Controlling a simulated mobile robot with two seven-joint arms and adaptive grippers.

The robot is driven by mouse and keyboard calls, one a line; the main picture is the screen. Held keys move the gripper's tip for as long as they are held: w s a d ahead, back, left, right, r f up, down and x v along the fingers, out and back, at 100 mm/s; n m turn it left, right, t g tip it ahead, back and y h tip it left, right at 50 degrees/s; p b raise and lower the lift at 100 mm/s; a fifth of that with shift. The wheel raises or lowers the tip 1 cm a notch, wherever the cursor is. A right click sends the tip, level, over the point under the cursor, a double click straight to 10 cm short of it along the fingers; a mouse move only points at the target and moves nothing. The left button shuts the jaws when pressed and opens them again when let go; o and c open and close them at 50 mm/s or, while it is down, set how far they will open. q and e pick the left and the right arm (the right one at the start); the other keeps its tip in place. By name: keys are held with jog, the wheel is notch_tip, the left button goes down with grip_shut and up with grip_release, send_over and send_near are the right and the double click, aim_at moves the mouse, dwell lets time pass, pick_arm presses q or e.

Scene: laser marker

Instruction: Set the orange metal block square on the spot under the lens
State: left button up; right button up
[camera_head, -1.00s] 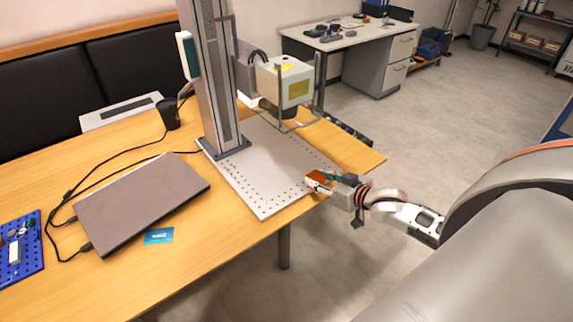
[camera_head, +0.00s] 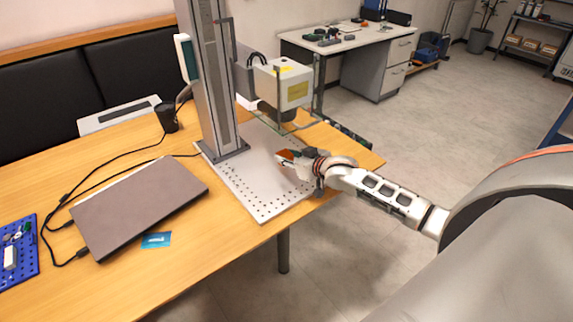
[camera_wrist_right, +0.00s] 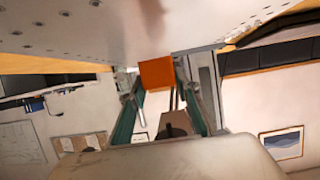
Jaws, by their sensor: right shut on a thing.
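The orange metal block (camera_head: 285,155) is in my right gripper (camera_head: 291,159), over the perforated plate and below the lens head in the head view. In the right wrist view the orange block (camera_wrist_right: 157,73) sits between the two fingertips (camera_wrist_right: 155,85). Its height above the plate (camera_head: 262,205) is hard to tell. The marker head (camera_head: 284,84) hangs from the column, with its dark lens (camera_head: 279,112) facing down. The spot under the lens cannot be made out. My left gripper is not in view.
The column (camera_head: 212,90) stands at the plate's back left. A clear guard (camera_head: 275,126) hangs by the lens. The plate's front left is clear.

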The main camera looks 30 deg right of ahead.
jog(key=shift+w+f, duration=0.15)
jog(key=shift+w, duration=0.1)
notch_tip(320, 180, down, 3)
jog(key=shift+f+b, duration=0.1)
jog(key=shift+b, duration=0.25)
jog(key=o, duration=1.3)
jog(key=shift+c, duration=0.2)
jog(key=p+v, duration=0.2)
jog(key=v, duration=1)
jog(key=shift+s, duration=0.1)
jog(key=shift+a+f, duration=0.1)
